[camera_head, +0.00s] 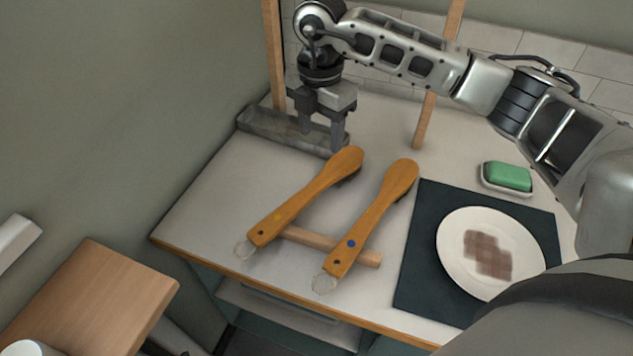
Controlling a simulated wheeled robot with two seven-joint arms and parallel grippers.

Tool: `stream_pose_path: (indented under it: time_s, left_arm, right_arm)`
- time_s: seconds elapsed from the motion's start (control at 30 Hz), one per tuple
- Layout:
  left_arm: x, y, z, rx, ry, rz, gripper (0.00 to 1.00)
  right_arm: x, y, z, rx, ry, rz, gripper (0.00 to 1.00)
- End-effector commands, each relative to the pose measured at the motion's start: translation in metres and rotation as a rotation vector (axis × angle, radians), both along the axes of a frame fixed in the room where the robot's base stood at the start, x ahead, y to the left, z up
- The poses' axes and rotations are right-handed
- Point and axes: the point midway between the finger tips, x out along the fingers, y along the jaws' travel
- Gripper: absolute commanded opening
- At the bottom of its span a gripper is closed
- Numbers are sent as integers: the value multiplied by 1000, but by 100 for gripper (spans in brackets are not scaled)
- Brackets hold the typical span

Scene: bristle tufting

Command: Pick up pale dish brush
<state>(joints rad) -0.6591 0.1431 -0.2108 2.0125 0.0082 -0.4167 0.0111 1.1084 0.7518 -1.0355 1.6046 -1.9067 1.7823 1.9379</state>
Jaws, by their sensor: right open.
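Two wooden dish brushes lie side by side on the pale counter. The left brush (308,196) has a yellow dot on its handle, and the right brush (374,216) has a blue dot. Both have a clear hanging loop at the near end. Their heads point away from me with the bristles down, mostly hidden, so I cannot tell which brush is the pale one. My right gripper (322,134) is open and empty, pointing down just behind the head of the left brush, apart from it. My left gripper is out of view.
A wooden bar (318,241) lies under both handles. A grey trough (275,128) sits behind my right gripper. A stained plate (449,249) rests on a dark mat (418,273) at right, with a green sponge (508,177) in a dish behind. Wooden posts (425,120) stand at the back.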

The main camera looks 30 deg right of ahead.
Motion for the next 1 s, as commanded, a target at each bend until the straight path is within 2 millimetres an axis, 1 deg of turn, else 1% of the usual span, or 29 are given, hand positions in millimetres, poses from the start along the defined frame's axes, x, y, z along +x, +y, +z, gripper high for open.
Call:
stream_pose_path:
  time_s: [0.03, 0.1, 0.2, 0.3, 0.4, 0.57, 0.73, 0.83, 0.9, 1.0]
  left_arm:
    - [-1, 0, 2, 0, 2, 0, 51]
    - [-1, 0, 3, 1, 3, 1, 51]
    - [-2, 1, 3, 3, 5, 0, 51]
    - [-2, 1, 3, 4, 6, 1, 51]
    - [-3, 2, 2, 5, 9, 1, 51]
    - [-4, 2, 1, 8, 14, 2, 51]
    - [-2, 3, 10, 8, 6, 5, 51]
    - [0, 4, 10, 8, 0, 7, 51]
    - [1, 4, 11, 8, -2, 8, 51]
    - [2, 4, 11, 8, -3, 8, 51]
  right_arm:
    - [-1, 0, -12, 0, 5, 0, 55]
    - [-1, 0, -28, 1, 6, 1, 55]
    - [-1, 1, -48, 3, 6, 3, 55]
    - [0, 1, -65, 4, 3, 3, 55]
    - [0, 2, -74, 5, 1, 4, 55]
    - [1, 1, -84, 4, 1, 4, 55]
    - [3, 2, -108, 4, 3, 4, 55]
    - [3, 2, -122, 6, 1, 5, 55]
    - [4, 2, -128, 6, 1, 5, 55]
    - [4, 2, -131, 6, -1, 6, 55]
